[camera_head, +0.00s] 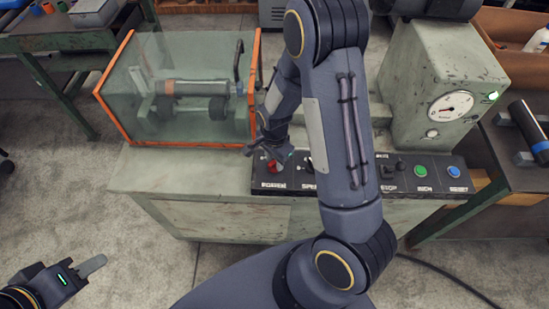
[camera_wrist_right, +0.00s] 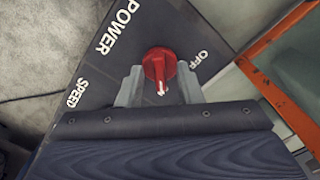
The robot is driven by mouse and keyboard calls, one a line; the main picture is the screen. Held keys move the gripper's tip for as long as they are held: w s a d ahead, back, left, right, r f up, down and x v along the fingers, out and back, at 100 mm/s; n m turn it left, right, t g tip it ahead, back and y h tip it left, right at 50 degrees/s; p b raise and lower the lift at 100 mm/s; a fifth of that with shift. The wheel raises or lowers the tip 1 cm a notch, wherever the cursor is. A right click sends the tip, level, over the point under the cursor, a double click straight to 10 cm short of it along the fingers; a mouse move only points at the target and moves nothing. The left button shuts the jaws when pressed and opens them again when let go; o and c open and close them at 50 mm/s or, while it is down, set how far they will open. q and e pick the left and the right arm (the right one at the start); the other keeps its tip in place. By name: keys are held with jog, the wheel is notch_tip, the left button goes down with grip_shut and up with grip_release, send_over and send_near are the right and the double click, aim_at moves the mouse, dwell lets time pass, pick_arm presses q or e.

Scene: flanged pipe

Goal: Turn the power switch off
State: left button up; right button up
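The power switch is a red rotary knob (camera_wrist_right: 160,66) with a white mark, on a dark control panel (camera_wrist_right: 112,75) labelled POWER, SPEED and OFF. In the right wrist view its mark points down, while OFF is to the upper right. The knob (camera_head: 273,166) shows in the head view at the panel's left end. My right gripper (camera_wrist_right: 160,82) is open, with a finger on each side of the knob; firm contact cannot be made out. My left gripper (camera_head: 92,265) is at the lower left of the head view, away from the panel; its finger spacing is unclear.
A glass case with an orange frame (camera_head: 180,143) stands behind the panel's left end. Green (camera_head: 421,172) and blue (camera_head: 454,172) buttons sit on the panel's right. A gauge box (camera_head: 440,75) stands at the back right. My right arm hides the panel's middle.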

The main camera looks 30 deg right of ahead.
grip_shut()
jog(key=n+b, duration=0.2)
jog(key=n, duration=0.1)
jog(key=shift+f+n, duration=0.1)
jog(key=shift+n, duration=0.3)
jog(key=n+b, duration=0.1)
jog(key=n, duration=0.2)
jog(key=shift+w+n+b, duration=0.1)
jog(key=shift+n+b, duration=0.2)
jog(key=shift+b, duration=0.05)
jog(key=n+b, duration=0.2)
jog(key=n, duration=0.3)
jog(key=n+b, duration=0.1)
jog(key=n, duration=0.4)
jog(key=shift+n+b, duration=0.3)
grip_release()
